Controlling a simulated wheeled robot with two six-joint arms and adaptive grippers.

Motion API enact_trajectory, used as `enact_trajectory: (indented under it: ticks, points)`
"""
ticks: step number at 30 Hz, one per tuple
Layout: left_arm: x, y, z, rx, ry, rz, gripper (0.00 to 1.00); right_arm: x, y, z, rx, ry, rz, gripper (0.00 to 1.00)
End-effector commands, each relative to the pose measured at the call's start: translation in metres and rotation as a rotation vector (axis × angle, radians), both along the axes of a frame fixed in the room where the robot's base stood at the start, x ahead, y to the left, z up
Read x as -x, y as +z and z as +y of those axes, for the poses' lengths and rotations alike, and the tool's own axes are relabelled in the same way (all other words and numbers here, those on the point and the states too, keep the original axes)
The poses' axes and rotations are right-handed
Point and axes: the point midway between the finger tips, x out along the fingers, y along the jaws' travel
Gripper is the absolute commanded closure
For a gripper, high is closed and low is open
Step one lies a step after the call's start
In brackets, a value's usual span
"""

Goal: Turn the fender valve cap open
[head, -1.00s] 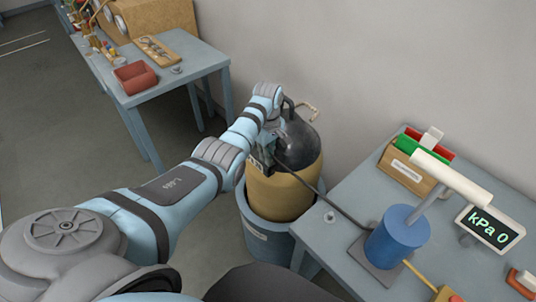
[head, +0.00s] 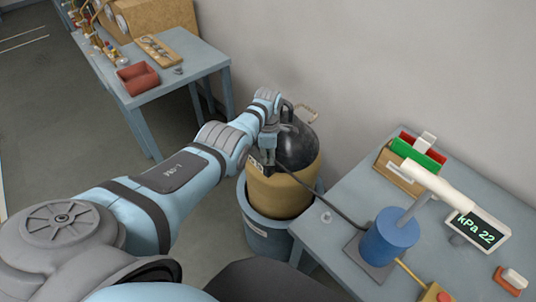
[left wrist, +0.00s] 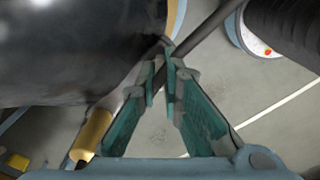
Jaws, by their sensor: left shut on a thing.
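The fender (head: 296,143), a black-topped body with a tan lower part, stands in a blue tub (head: 266,238). My left gripper (head: 268,157) is at its near left side, shut at the valve, where a black hose (head: 325,200) arrives. In the left wrist view the fingertips (left wrist: 163,70) are close together beside the dark fender (left wrist: 75,50), with the hose (left wrist: 210,38) running off to the upper right. The valve cap is mostly hidden between the fingertips. My right gripper is not in view.
On the right table, a blue pump (head: 392,238) with a white handle joins the hose. A display (head: 480,229) reads kPa 22. A wooden box (head: 399,172) stands behind. The left table (head: 200,66) bears a red bin (head: 138,79). A wall is behind the fender.

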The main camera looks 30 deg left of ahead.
Motion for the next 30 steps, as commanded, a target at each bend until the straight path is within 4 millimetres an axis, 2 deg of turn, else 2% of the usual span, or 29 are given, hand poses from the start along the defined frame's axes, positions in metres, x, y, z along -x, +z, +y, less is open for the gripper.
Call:
enact_trajectory:
  ticks: [18,30]
  points:
    - [-0.0005,0.0006,0.0005,-0.002,0.551,-0.001,1.0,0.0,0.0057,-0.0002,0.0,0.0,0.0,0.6]
    - [-0.0007,0.0007,0.0004,-0.001,0.736,-0.002,1.0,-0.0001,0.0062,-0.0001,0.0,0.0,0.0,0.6]
